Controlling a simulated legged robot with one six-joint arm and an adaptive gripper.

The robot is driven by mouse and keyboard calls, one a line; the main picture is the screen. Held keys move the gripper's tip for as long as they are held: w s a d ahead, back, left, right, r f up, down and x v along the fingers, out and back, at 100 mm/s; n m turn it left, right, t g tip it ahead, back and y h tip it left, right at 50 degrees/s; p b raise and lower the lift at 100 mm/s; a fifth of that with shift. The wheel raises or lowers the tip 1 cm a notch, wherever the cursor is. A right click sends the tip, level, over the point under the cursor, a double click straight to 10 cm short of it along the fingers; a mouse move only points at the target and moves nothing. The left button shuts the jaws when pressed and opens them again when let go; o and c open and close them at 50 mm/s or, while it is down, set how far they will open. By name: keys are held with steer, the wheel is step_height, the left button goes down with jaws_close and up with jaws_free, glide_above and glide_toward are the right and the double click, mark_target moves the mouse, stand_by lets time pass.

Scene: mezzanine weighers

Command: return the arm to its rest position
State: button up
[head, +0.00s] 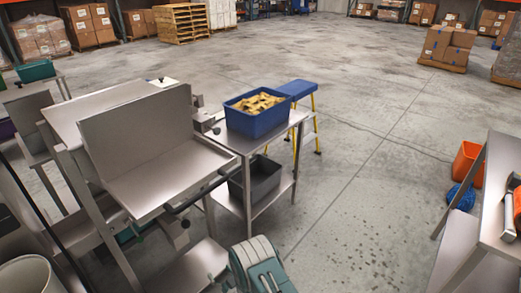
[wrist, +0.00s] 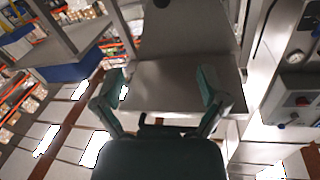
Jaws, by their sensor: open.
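My gripper (wrist: 166,84) shows in the wrist view with its two teal fingers spread wide and nothing between them. Behind the gap is a bare steel tray with an upright steel plate (wrist: 190,40). In the head view, a teal and grey part of my arm shows at the bottom edge, to the right of the steel weigher (head: 150,130) and its tray. I cannot make out the fingertips there. No object is held.
A blue bin (head: 241,119) of yellowish pieces stands on a steel table (head: 262,146), with a dark bin (head: 265,180) on the shelf below. A blue-topped step stool (head: 298,89) is behind. Another steel table (head: 498,205) and an orange bin (head: 467,165) are right. Open floor lies between.

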steer(key=w+d+r+m+h, duration=0.1)
steer(key=w+d+r+h, duration=0.15)
steer(key=w+r, duration=0.45)
steer(key=w+d+r+h, duration=0.2)
steer(key=w+d+r, duration=0.1)
steer(key=r, duration=0.9)
steer(key=s+d+r+m+g+h, duration=0.1)
steer(key=d+r+h, duration=0.1)
steer(key=d+r, duration=0.45)
steer(key=s+d+r+g+h, duration=0.1)
steer(key=s+d+r+g, duration=0.15)
steer(key=r, duration=0.65)
steer(key=s+d+r+m+g+h, duration=0.1)
steer(key=s+d+r, duration=0.5)
steer(key=s, duration=0.1)
steer(key=s+d+r+m+g+h, duration=0.1)
steer(key=s+d+r+h, duration=0.1)
steer(key=s+d+r, duration=0.5)
steer(key=s+d+m+g, duration=0.1)
steer(key=s+d+g, duration=0.1)
steer(key=s, duration=1.8)
steer(key=shift+d+g, duration=0.35)
steer(key=shift+g, duration=0.2)
steer(key=shift+h, duration=0.25)
